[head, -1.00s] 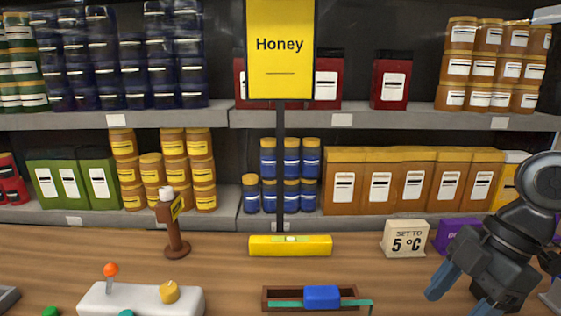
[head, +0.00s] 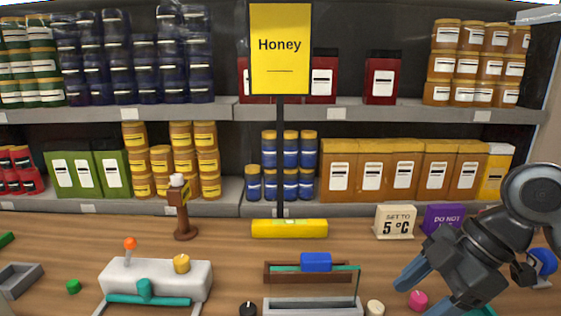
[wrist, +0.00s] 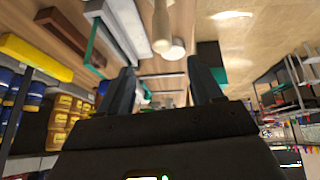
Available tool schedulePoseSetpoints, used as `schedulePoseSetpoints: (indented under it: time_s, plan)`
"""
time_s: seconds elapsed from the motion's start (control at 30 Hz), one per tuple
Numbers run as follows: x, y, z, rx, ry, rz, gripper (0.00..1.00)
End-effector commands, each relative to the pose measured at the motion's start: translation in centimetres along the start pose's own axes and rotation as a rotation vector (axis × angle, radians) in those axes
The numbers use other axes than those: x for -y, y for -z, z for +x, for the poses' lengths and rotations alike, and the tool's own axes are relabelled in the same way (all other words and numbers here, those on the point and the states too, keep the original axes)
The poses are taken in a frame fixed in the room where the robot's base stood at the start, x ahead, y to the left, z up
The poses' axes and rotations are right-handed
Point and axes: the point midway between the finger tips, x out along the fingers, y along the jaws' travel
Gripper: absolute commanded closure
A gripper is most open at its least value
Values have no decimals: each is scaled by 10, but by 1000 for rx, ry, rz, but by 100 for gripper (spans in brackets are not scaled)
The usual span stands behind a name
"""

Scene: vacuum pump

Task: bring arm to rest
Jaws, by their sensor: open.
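My gripper (head: 424,288) is at the lower right of the head view. Its two blue-grey fingers are spread apart with nothing between them, above the right part of the wooden counter (head: 225,258). In the wrist view my gripper (wrist: 165,82) also shows its fingers apart and empty. My dark arm comes in from the right edge of the head view and covers part of the counter.
A white block (head: 155,280) with an orange-tipped lever and a brown tray with a blue block (head: 316,262) stand on the counter. Stocked shelves stand behind.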

Motion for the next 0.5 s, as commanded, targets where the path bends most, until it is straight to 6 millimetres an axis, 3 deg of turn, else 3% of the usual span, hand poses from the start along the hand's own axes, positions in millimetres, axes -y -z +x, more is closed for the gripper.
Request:
schedulePoseSetpoints:
  time_s: [0.27,0.5]
  plan:
    - [-13,48,32,-185,-126,60,35]
    - [-26,104,65,-461,-299,215,35]
